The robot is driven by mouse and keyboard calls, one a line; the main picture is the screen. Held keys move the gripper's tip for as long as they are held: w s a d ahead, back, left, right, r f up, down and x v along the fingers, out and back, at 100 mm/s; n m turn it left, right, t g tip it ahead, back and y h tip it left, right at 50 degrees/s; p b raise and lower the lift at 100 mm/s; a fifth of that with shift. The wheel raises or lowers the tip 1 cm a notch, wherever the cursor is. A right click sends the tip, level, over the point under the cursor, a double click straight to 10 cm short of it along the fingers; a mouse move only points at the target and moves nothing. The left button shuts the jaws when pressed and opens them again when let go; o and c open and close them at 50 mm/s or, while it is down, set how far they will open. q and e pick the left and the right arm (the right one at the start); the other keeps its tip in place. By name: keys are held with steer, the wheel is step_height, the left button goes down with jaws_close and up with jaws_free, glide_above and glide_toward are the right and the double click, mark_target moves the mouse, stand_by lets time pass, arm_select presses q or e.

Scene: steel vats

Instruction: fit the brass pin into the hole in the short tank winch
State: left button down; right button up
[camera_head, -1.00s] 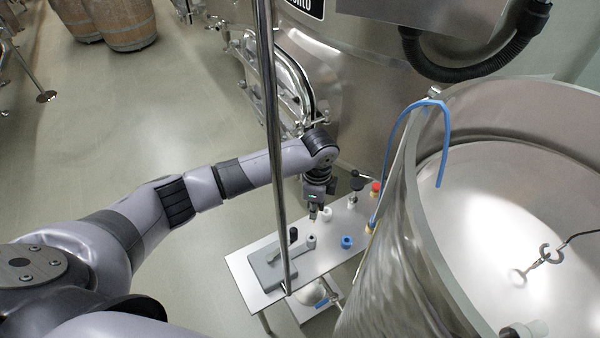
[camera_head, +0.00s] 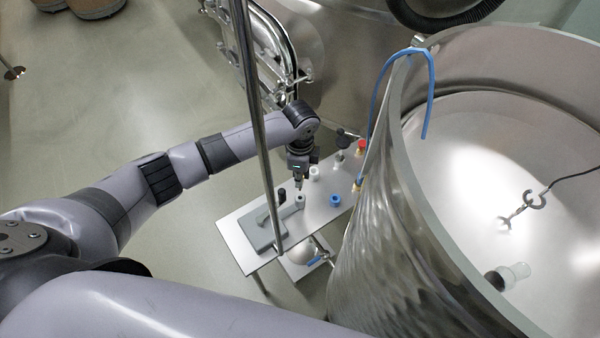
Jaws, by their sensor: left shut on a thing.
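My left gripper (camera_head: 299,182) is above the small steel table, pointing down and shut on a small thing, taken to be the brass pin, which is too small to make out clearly. On the table's near left part is a grey block with a bar and a black knob, which looks like the short tank winch (camera_head: 263,235). The bar's round grey end lies just below my fingertips. I cannot see the hole itself, nor whether the pin touches the winch. My right gripper is out of view.
The steel table (camera_head: 234,238) also holds a white cup (camera_head: 314,173), a blue ring (camera_head: 335,200) and a red-topped fitting (camera_head: 361,146). A thin upright pole (camera_head: 258,110) crosses in front. A large open vat (camera_head: 375,240) stands close on the right, with a blue hose (camera_head: 431,95) over its rim.

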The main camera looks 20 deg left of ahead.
arm_select(q)
steer(key=shift+f+b, duration=0.8)
steer(key=shift+f, duration=0.85)
steer(key=shift+p, duration=0.35)
steer(key=shift+p, duration=0.5)
stand_by(0.3)
steer(key=shift+f+b, duration=1.7)
steer(key=shift+f, duration=0.85)
steer(key=c, duration=1.4)
jaws_free()
steer(key=shift+c, duration=0.2)
steer(key=shift+r, duration=0.15)
